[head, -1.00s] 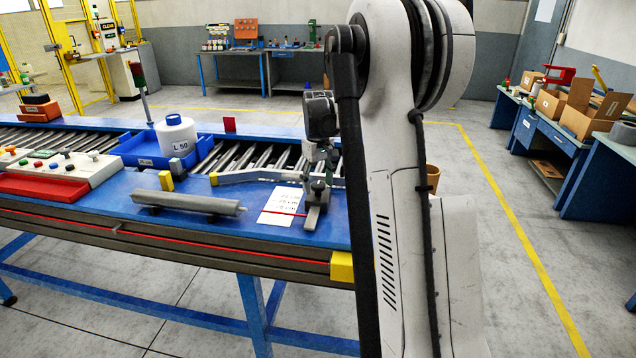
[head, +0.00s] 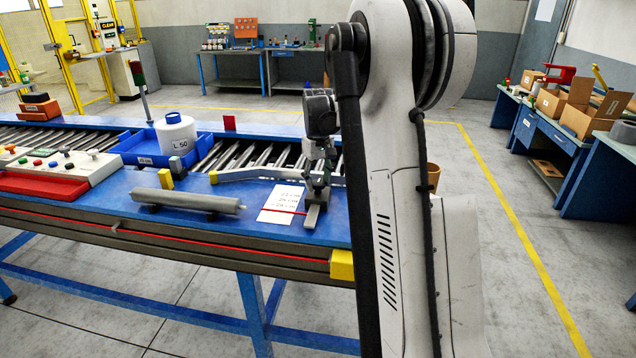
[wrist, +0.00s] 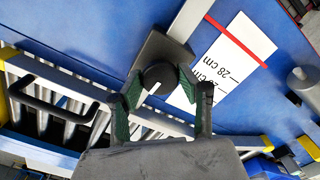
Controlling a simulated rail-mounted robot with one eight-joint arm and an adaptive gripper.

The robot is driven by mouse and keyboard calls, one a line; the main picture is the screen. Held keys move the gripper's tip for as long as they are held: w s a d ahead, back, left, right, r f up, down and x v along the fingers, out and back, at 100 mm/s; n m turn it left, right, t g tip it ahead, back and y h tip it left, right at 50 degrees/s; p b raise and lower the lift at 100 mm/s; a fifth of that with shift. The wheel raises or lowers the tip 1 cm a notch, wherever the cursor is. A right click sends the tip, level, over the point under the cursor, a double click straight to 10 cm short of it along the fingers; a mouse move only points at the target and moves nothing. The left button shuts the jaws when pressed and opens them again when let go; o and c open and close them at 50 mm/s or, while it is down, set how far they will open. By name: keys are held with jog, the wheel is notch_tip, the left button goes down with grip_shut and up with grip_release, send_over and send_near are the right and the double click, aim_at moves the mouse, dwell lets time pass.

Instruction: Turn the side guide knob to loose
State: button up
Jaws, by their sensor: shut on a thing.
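The side guide knob (wrist: 158,78) is a dark round knob with a white line mark, on a grey clamp block (wrist: 170,55) in the wrist view. My gripper (wrist: 160,85) has its green-padded fingers on either side of the knob and is shut on it. In the head view my gripper (head: 320,165) is over the clamp block (head: 313,215) at the right end of the table; it largely hides the knob. The side guide rail (head: 265,174) runs left from there. The scale card (wrist: 222,70) beside the block reads 28 cm at one line.
A red line (wrist: 235,42) crosses the scale card. A grey roller (head: 187,201) lies on the blue table to the left.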

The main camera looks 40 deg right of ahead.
jog(key=m+b, duration=0.2)
jog(key=m, duration=0.2)
jog(key=shift+f, duration=0.1)
jog(key=m+b, duration=0.2)
jog(key=m, duration=0.2)
jog(key=shift+m, duration=0.3)
jog(key=m+b, duration=0.1)
jog(key=m, duration=0.3)
jog(key=shift+m, duration=0.3)
jog(key=shift+m+b, duration=0.6)
jog(key=shift+m, duration=1.2)
jog(key=o, duration=1.2)
jog(key=shift+c, duration=0.2)
